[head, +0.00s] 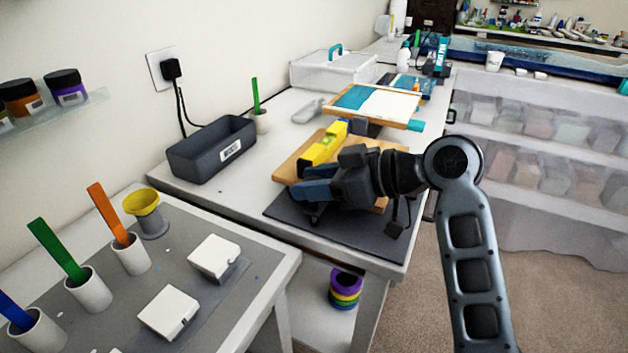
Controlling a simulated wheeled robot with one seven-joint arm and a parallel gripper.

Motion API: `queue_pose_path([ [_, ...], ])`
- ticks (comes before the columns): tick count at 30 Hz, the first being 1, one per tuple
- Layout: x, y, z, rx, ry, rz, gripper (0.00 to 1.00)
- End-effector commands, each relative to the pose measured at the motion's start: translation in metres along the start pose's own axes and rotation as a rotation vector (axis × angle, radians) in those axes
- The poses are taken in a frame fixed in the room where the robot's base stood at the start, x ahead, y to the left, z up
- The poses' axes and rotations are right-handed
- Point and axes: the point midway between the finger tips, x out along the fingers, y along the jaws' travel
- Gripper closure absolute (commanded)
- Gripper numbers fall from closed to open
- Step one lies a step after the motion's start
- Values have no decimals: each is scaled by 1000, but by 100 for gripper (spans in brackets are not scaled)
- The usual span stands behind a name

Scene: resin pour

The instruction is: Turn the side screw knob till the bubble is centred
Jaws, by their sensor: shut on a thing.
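A yellow spirit level (323,144) lies on a wooden board (291,170) on the white table. Its bubble is too small to read. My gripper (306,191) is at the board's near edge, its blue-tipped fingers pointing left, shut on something. The thing between the fingers is hidden by them; I cannot make out the side screw knob itself. The near side of the board is partly covered by my gripper and wrist.
A dark mat (355,235) lies under the board. A dark grey bin (212,150) stands to the left. Behind are a blue-and-white panel (376,103) and a clear box (330,72). The near bench holds white cups (89,289) and white blocks (214,256).

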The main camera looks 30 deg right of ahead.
Motion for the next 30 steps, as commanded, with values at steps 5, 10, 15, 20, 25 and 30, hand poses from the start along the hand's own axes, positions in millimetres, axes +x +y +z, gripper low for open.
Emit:
queue_pose_path([
  [5,0,1,-1,-31,2,-74,89],
  [10,0,1,-2,-48,1,-114,89],
  [15,0,0,-2,-53,1,-128,89],
  [20,0,0,-2,-54,1,-129,89],
  [25,0,1,-2,-54,1,-127,55],
  [30,0,0,-2,-53,0,-128,39],
])
